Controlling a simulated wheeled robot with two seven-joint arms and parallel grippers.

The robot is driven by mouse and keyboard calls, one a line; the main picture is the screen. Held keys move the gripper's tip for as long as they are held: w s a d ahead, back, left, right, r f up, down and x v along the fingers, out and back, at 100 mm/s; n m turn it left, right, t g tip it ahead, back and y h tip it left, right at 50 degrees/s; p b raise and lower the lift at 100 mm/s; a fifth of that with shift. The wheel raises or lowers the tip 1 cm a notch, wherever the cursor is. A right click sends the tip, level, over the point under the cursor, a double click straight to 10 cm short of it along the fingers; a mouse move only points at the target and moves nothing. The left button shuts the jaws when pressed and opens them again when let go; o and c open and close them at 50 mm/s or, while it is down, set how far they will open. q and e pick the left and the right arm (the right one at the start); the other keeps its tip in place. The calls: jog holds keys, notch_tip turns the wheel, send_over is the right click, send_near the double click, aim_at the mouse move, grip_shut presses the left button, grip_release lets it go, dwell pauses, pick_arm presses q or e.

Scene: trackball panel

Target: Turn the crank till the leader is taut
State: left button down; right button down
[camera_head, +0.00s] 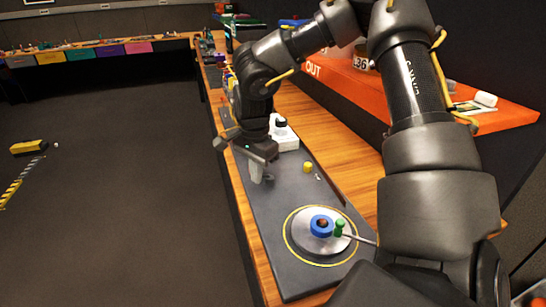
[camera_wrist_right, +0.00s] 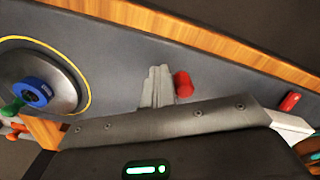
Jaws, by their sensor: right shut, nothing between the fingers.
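A round silver disc (camera_head: 301,243) with a yellow ring around it lies on the near part of the dark panel. A blue ring (camera_head: 322,226) with a reddish-brown centre and a green knob (camera_head: 340,228) sit on it; a thin rod runs right from near the knob. Which part is the crank is not clear, and I cannot make out a leader. The disc (camera_wrist_right: 66,98) and blue ring (camera_wrist_right: 33,91) also show in the right wrist view. My right gripper (camera_head: 262,177) is shut and empty over the panel, beyond the disc. A red cylinder (camera_wrist_right: 183,84) appears beside its fingertips (camera_wrist_right: 158,87).
The dark panel (camera_head: 257,215) lies on a wooden bench. A yellow knob (camera_head: 308,167) stands right of the gripper, and a white box (camera_head: 285,136) with a black top behind it. An orange shelf (camera_head: 345,88) runs along the right. Open floor lies left.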

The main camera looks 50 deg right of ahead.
pick_arm(q)
jog(key=shift+s+f, duration=0.3)
jog(key=shift+s, duration=0.1)
pick_arm(e)
jog(key=shift+w+d+f, duration=0.15)
jog(key=shift+w, duration=0.2)
jog(key=shift+w+d+f, duration=0.1)
jog(key=shift+w, duration=0.25)
jog(key=shift+w+d, duration=0.45)
jog(key=shift+w, duration=0.05)
jog(key=shift+w+d, duration=0.1)
jog(key=shift+w+d+r, duration=0.1)
jog(key=shift+d, duration=0.05)
pick_arm(q)
jog(key=shift+w+a+r, duration=0.1)
jog(key=shift+w, duration=0.05)
pick_arm(e)
jog(key=shift+w+d, duration=0.1)
jog(key=shift+d, duration=0.15)
jog(key=shift+d, duration=0.15)
pick_arm(q)
jog(key=shift+w+r, duration=0.2)
pick_arm(e)
jog(key=shift+w+d+r, duration=0.15)
jog(key=shift+d, duration=0.45)
jog(key=shift+d, duration=0.3)
